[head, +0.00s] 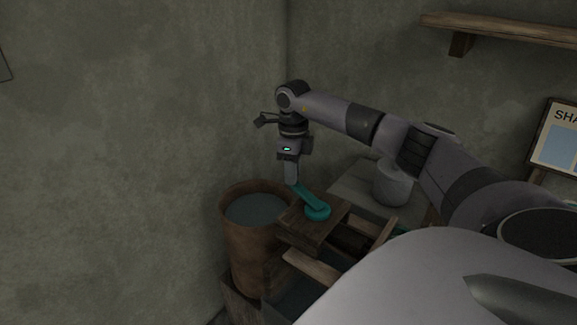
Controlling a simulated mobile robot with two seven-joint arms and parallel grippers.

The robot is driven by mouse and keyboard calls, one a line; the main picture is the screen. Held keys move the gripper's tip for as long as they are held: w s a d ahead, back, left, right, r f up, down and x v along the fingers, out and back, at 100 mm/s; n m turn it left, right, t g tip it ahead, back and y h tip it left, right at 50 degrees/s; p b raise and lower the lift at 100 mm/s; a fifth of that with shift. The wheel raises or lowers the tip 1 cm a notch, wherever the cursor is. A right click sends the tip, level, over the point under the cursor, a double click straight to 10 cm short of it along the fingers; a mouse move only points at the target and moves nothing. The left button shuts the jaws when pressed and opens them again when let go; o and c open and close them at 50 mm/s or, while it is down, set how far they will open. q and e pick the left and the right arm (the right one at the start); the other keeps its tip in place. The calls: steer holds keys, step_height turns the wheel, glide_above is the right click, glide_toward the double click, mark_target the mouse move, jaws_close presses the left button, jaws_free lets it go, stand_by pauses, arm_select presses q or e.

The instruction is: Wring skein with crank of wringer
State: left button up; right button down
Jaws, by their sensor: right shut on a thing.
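The teal crank (309,199) sits on top of the wooden wringer (305,228), with its round hub at the right and its arm pointing up and left. My right gripper (292,180) points down at the outer end of the crank and is shut on its handle, which the fingers mostly hide. I cannot make out the skein; the inside of the wringer is dark and partly covered. My left gripper is not in view.
A brown wooden barrel of liquid (255,209) stands left of the wringer, close to the wall. A pale pot (393,184) stands on a grey surface behind the wringer. A wooden shelf (500,28) and a framed sign (560,140) are on the right wall.

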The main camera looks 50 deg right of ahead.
steer(key=s+d+p, duration=0.1)
steer(key=s+d, duration=0.6)
steer(key=shift+d, duration=0.25)
stand_by(1.1)
steer(key=shift+a+f, duration=0.15)
stand_by(2.0)
